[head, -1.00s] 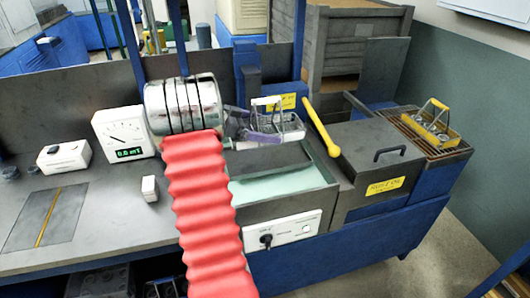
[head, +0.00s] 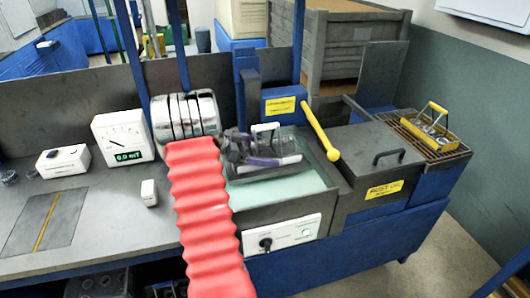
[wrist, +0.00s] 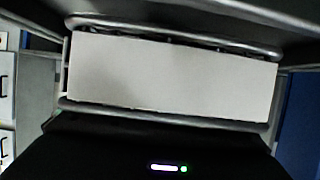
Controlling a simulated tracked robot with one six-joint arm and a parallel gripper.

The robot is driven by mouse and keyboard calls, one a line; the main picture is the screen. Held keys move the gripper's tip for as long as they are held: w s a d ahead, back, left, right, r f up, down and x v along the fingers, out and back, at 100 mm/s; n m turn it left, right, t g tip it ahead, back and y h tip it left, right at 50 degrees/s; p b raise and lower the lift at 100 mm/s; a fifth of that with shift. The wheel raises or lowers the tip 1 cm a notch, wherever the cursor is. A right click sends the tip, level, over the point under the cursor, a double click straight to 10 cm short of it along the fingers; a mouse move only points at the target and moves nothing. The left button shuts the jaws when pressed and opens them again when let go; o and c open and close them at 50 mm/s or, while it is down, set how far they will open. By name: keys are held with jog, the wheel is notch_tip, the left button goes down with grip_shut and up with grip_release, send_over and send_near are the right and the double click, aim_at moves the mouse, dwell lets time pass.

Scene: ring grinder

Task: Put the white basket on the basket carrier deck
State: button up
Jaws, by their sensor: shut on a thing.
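The white basket (head: 266,127) shows partly in the head view as a pale rim and thin wires above the pale green tank, largely behind my gripper. My gripper (head: 262,155), dark with purple parts, is at the basket and shut on it. In the wrist view a white plate framed by metal rods, part of the basket (wrist: 170,78), fills the middle. The fingertips and their contact are not clear. I cannot pick out the basket carrier deck for certain, nor tell whether the basket touches anything below.
The open tank (head: 290,199) lies under the gripper. A yellow lever (head: 319,130) and a lidded dark box (head: 380,157) stand to its right. Another basket with a yellow handle (head: 433,128) sits on a grating. Metal rings (head: 186,116) and a meter (head: 123,137) stand left.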

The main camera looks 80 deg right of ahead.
jog(key=shift+f, duration=0.35)
jog(key=o, duration=0.9)
jog(key=shift+f, duration=0.1)
jog(key=shift+o, duration=0.2)
jog(key=shift+w, duration=0.1)
jog(key=v, duration=1.2)
